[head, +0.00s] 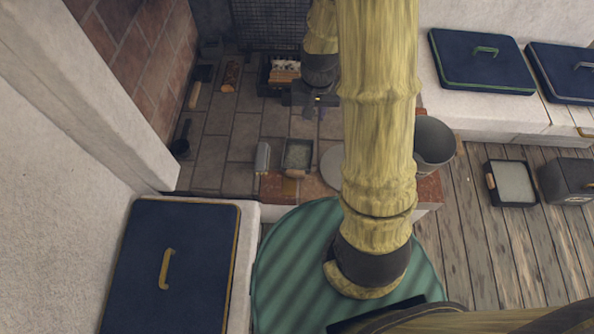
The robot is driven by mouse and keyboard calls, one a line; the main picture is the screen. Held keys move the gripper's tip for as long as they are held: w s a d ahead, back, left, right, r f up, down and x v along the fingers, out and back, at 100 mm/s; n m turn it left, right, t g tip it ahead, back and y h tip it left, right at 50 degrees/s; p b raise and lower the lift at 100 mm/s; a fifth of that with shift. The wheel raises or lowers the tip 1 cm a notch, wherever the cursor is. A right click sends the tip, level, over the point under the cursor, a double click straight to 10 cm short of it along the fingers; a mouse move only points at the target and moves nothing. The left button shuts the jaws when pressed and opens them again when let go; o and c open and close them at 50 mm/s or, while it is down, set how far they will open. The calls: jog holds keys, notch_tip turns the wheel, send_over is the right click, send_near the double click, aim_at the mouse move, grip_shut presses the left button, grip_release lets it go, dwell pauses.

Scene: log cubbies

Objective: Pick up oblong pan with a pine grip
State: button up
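A small rectangular dark pan (297,154) with a pale grey-green inside sits on the tiled hearth, near its front brick edge. A short wooden grip shows at its near side. A second rectangular dark pan (514,184) with a pale inside and a light wooden grip on its left side lies on the plank floor at right. My gripper (315,111) points down over the hearth, behind and slightly right of the first pan. Its small fingers look apart with nothing between them. My arm hides part of the hearth right of the first pan.
A grey upright object (262,158) stands close left of the first pan. A round grey plate (332,166) lies close right, partly behind my arm. A grey pot (434,143) stands farther right. A black crate (279,76) of logs is behind. Brick and white walls bound the left.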

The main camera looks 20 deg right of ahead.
aim_at(298, 158)
notch_tip(298, 158, down, 16)
jog(key=w+d+m+b, duration=0.1)
jog(key=w+b, duration=0.1)
jog(key=b, duration=0.6)
jog(key=shift+w+d+g, duration=0.3)
jog(key=shift+g, duration=0.1)
notch_tip(298, 158, down, 12)
jog(key=b, duration=0.5)
jog(key=shift+f, duration=0.1)
notch_tip(298, 158, down, 5)
jog(key=b, duration=0.3)
jog(key=shift+w+d+f+b, duration=0.1)
jog(key=shift+b, duration=0.25)
